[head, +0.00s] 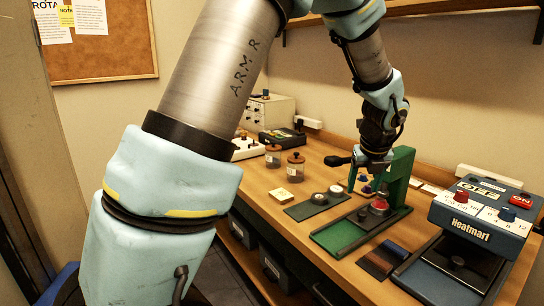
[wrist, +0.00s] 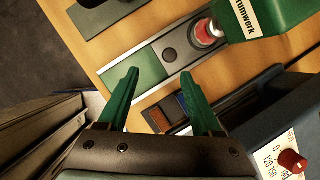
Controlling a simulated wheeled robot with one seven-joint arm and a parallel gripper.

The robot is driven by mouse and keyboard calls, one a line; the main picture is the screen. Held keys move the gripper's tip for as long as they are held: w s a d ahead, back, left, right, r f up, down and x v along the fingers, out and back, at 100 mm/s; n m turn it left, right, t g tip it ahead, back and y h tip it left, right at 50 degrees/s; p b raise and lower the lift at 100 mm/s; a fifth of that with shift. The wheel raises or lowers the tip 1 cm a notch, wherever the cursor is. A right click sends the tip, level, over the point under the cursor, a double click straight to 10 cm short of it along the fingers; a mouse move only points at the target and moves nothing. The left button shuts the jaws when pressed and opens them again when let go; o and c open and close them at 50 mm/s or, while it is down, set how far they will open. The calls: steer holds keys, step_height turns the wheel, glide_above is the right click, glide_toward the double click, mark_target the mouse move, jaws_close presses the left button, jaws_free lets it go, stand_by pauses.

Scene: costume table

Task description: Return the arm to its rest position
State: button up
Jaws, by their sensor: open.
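My gripper (head: 364,182) hangs at the end of my arm in the head view, over the table beside the green press (head: 402,178). In the wrist view its two green fingers (wrist: 160,74) stand wide apart with nothing between them. My arm reaches from the left foreground up past the top of the head view and down to the table at the right. The gap between the fingers and the table cannot be judged exactly.
On the wooden table (head: 264,194), the blue Heatmart machine (head: 470,225) stands right of the press. A dark tray (head: 318,207) with round parts and two jars (head: 295,168) lie to the left. A shelf (head: 420,14) hangs above. Grey bins sit below the table.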

steer(key=w+a+n+g, duration=0.1)
steer(key=w+a+n, duration=0.1)
steer(key=a+n, duration=1.05)
steer(key=s+a+f+n, duration=0.1)
steer(key=s+a+n, duration=0.4)
steer(key=a+n, duration=0.7)
steer(key=s+a+f+n+g+y, duration=0.1)
steer(key=s+a+n, duration=0.4)
steer(key=a+n, duration=0.6)
steer(key=shift+s+a+f+n+g, duration=0.25)
steer(key=shift+a+n+g, duration=0.1)
steer(key=shift+n, duration=0.1)
